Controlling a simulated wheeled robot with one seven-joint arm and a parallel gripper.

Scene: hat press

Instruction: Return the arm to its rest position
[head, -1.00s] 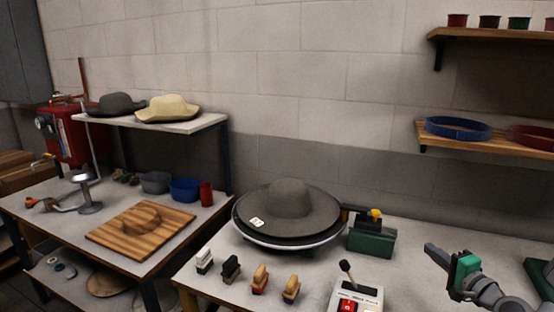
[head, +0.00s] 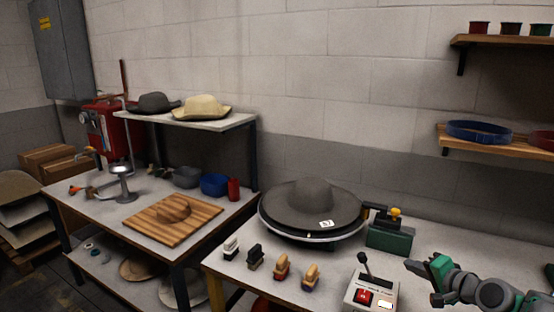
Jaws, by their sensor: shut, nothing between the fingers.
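My arm reaches in from the lower right of the head view. My gripper (head: 412,267), with a green part behind its dark fingers, points left and is shut and empty. It is above the right table (head: 450,240), just right of the white control box (head: 384,296) with a black lever and a red switch. I see no contact between the gripper and the box. A dark grey hat (head: 312,196) with a white tag on its brim lies on a round turntable (head: 300,238) left of the gripper.
A green block with a yellow knob (head: 390,232) stands behind the gripper. Several brushes (head: 282,266) line the table's front left. A wall shelf (head: 500,146) holds a blue band. The left table (head: 100,205) carries a wooden board. Table surface behind my arm is clear.

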